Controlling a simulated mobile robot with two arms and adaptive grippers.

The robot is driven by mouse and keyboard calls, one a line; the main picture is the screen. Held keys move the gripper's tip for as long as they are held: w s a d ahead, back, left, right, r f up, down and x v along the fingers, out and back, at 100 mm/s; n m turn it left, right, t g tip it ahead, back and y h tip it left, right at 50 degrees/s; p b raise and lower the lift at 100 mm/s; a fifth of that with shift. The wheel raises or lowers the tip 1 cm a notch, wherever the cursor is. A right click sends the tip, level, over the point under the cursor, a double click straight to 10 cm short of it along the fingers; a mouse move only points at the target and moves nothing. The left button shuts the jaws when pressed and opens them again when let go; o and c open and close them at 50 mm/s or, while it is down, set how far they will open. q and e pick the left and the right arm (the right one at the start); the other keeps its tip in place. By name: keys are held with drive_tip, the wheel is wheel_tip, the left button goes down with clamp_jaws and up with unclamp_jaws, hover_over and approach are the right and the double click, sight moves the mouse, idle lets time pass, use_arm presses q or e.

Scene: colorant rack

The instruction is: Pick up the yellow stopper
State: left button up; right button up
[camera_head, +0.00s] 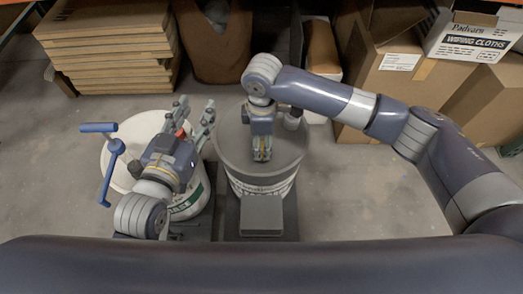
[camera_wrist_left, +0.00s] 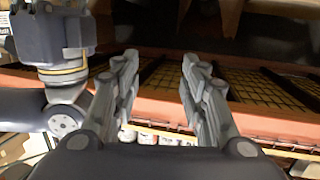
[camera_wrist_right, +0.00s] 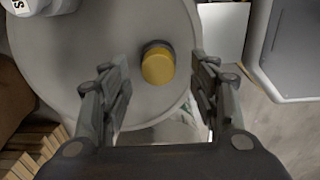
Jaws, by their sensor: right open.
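The yellow stopper (camera_wrist_right: 158,66) shows in the right wrist view as a round yellow cap with a grey rim, on the grey lid (camera_wrist_right: 95,50) of a bucket. My right gripper (camera_wrist_right: 160,90) is open, with one finger on each side of the stopper's line and a gap to both. In the head view my right gripper (camera_head: 262,157) points down over the grey-lidded bucket (camera_head: 235,165) and largely hides the stopper. My left gripper (camera_head: 195,105) is open and empty above the white bucket at left; its spread fingers also show in the left wrist view (camera_wrist_left: 160,75).
A white bucket (camera_head: 118,150) stands left of the grey-lidded one, with a blue-handled tool (camera_head: 112,165) by it. A small white container (camera_head: 293,119) is beside my right gripper. Cardboard boxes (camera_head: 383,68) and stacked wooden boards (camera_head: 110,45) stand behind. Floor is clear at right.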

sight(262, 147)
wheel_tip(262, 147, down, 3)
drive_tip(key=shift+w+a+b, duration=0.1)
drive_tip(key=shift+w+b, duration=0.05)
drive_tip(key=shift+b, duration=0.5)
drive_tip(key=shift+f, duration=0.15)
use_arm(q)
wheel_tip(262, 147, up, 8)
drive_tip(key=d+t+h, duration=0.1)
drive_tip(key=t, duration=0.3)
drive_tip(key=shift+f, duration=0.2)
use_arm(e)
drive_tip(key=c, duration=1)
